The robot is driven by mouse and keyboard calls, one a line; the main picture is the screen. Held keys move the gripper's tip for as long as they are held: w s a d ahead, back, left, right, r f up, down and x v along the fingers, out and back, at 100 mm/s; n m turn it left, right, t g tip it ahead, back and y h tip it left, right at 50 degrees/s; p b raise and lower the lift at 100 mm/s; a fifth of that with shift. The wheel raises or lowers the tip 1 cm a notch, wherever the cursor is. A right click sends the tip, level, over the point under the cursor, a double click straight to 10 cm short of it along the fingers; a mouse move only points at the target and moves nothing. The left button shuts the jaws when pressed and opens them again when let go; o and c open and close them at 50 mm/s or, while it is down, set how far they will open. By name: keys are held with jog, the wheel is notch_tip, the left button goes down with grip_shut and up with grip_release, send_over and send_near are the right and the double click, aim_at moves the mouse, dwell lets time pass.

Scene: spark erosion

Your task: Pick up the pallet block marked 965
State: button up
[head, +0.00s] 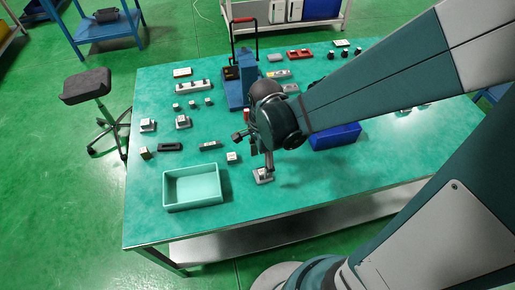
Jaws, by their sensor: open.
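No marking is legible at this size, so I cannot tell which block is 965. A pale block on a grey base (263,177) sits near the table's front edge. Two similar blocks stand at the left, one (148,125) near the table's left edge and one (183,122) beside it. My gripper (255,152) is open above the front block, with one finger low and close to it. Whether that finger touches the block cannot be told. The other finger points left, and my arm hides part of the table behind it.
The green table (235,215) carries an empty mint tray (194,187) at front left and a small pale cube (232,158) left of my gripper. A blue bin (336,136) lies right, partly under my arm. A blue stand (238,85) rises behind. The front-left strip is clear.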

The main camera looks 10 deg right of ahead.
aim_at(263, 171)
jog(key=shift+f+b, duration=0.35)
jog(key=shift+f, duration=0.95)
jog(key=shift+f, duration=0.1)
jog(key=shift+w+f+b, duration=0.1)
jog(key=shift+f+b, duration=0.85)
jog(key=shift+f, duration=1.55)
jog(key=c, duration=1.2)
